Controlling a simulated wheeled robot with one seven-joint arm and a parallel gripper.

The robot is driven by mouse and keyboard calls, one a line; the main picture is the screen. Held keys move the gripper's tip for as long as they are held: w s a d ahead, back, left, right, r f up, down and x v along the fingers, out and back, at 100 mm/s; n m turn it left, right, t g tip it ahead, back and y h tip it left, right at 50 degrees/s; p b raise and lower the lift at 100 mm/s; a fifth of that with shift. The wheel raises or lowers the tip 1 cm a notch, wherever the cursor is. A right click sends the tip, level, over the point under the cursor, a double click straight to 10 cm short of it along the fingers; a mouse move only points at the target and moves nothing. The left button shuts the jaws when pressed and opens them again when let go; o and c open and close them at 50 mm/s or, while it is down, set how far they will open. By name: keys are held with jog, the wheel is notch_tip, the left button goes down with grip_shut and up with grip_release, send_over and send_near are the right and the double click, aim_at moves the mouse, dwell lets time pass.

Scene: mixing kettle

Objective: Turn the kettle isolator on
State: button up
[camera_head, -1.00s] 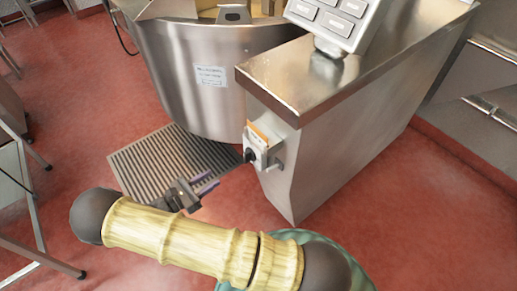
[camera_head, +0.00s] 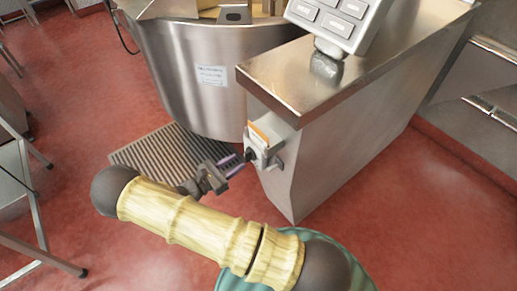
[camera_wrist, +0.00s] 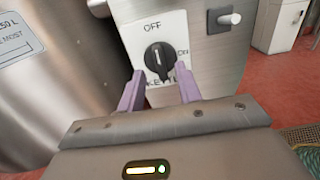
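The kettle isolator (camera_head: 262,146) is a pale box with an orange label on top, fixed to the end of the steel cabinet. In the wrist view its white face shows a black rotary knob (camera_wrist: 159,58), with "OFF" above it and "ON" to its right. The knob's handle stands roughly upright, in line with "OFF". My gripper (camera_head: 238,163) is in front of the isolator. In the wrist view its two purple fingers (camera_wrist: 160,88) are apart, one to each lower side of the knob, with nothing held. Whether they touch the knob I cannot tell.
The steel kettle (camera_head: 205,85) stands left of the cabinet (camera_head: 335,150), above a floor grate (camera_head: 150,158). A button panel (camera_head: 335,18) sits on the cabinet top. A small grey peg (camera_wrist: 229,19) sticks out right of the isolator. Red floor (camera_head: 420,220) is clear at the right.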

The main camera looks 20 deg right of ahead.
aim_at(245, 157)
jog(key=shift+x, duration=1.7)
jog(key=shift+d, duration=0.1)
grip_shut()
